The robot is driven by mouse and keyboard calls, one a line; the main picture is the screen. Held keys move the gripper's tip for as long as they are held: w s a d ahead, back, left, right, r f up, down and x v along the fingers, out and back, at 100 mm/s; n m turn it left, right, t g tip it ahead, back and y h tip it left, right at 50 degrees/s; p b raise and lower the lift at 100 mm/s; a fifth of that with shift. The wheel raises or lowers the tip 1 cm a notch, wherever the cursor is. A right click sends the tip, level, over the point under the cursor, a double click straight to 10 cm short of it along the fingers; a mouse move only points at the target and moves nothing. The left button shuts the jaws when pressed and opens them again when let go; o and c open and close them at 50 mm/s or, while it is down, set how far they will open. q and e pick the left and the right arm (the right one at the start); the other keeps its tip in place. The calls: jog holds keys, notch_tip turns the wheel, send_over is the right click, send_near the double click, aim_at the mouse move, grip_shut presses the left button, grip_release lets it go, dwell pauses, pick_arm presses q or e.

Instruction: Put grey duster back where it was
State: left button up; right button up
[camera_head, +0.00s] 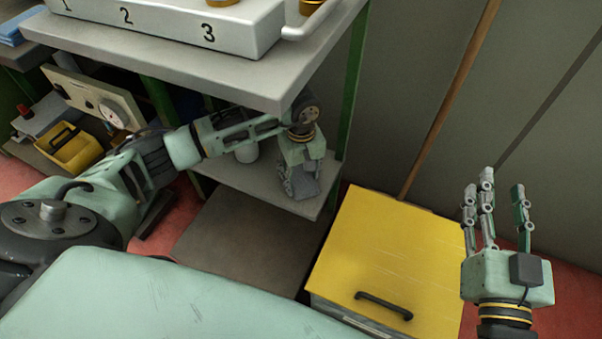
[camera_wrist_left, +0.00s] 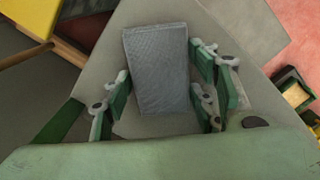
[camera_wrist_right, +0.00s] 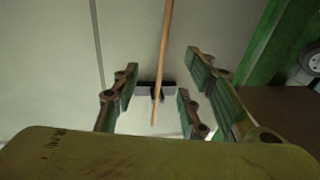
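The grey duster (camera_wrist_left: 156,68) is a flat grey block-shaped cloth in the left wrist view, over the light grey lower shelf (camera_wrist_left: 235,25). My left gripper (camera_wrist_left: 160,85) has its fingers spread on both sides of it, and I cannot tell whether they touch it. In the head view my left gripper (camera_head: 298,180) reaches down under the bench top, at the front right of the lower shelf. The duster's outline is hard to separate from the fingers there. My right gripper (camera_head: 497,205) is open and empty, fingers up, right of the yellow box; its spread fingers also show in the right wrist view (camera_wrist_right: 160,75).
The bench top (camera_head: 170,55) hangs above my left arm and carries a numbered white tray (camera_head: 170,28). A green post (camera_head: 350,90) stands right of the shelf. A yellow-lidded box (camera_head: 385,250) and a wooden stick (camera_head: 450,100) are further right.

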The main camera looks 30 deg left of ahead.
pick_arm(q)
jog(key=o, duration=0.4)
jog(key=shift+c, duration=0.2)
jog(key=shift+r, duration=0.1)
